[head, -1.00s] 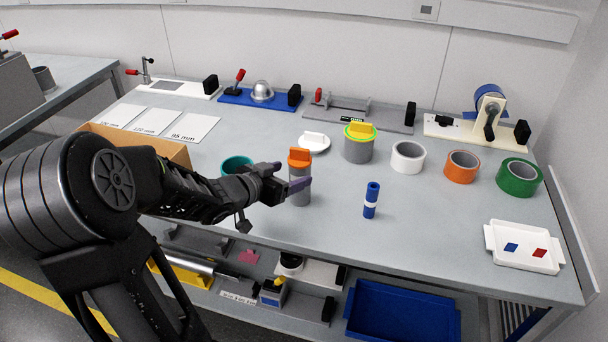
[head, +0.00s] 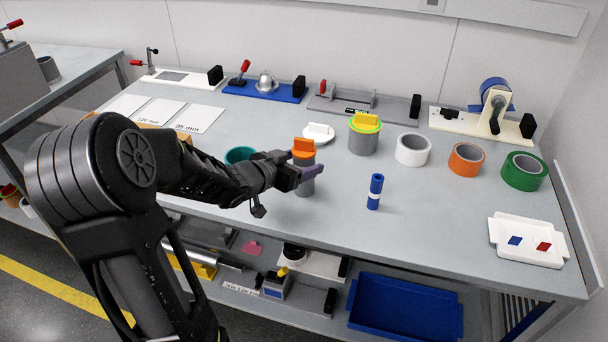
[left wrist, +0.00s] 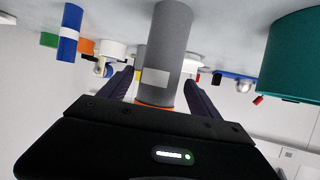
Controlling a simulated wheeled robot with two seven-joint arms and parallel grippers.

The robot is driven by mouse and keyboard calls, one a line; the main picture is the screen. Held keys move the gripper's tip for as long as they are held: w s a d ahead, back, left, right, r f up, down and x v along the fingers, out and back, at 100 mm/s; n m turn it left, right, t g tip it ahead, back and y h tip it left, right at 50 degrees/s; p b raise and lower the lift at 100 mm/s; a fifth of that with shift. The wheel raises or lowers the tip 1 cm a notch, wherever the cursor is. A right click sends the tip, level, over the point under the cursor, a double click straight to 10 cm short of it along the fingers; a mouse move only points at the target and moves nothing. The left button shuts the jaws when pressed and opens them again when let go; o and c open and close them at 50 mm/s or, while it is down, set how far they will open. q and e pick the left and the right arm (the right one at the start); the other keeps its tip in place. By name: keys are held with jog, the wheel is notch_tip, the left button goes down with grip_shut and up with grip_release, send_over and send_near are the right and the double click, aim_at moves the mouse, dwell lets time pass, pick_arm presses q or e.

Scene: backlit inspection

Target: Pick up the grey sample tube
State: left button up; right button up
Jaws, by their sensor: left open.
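The grey sample tube (head: 305,187) stands upright on the bench with an orange cap (head: 304,148). My left gripper (head: 303,168) is at the tube's upper part, just below the cap, and hides some of it. In the left wrist view, which is upside down, the grey tube (left wrist: 170,45) with a pale label stands between the two open dark fingers (left wrist: 160,92). Gaps show on both sides of the tube. My right gripper is not in view.
A teal ring (head: 240,155) stands just left of the tube, partly behind my arm. A blue tube with a white band (head: 375,191) stands to the right. A grey jar with a yellow handle (head: 363,140) and a white lid (head: 318,134) are behind.

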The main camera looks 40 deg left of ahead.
pick_arm(q)
jog(key=x, duration=0.4)
jog(key=shift+w+d, duration=0.1)
jog(key=shift+w, duration=0.2)
jog(key=shift+c, duration=0.5)
jog(key=c, duration=1.4)
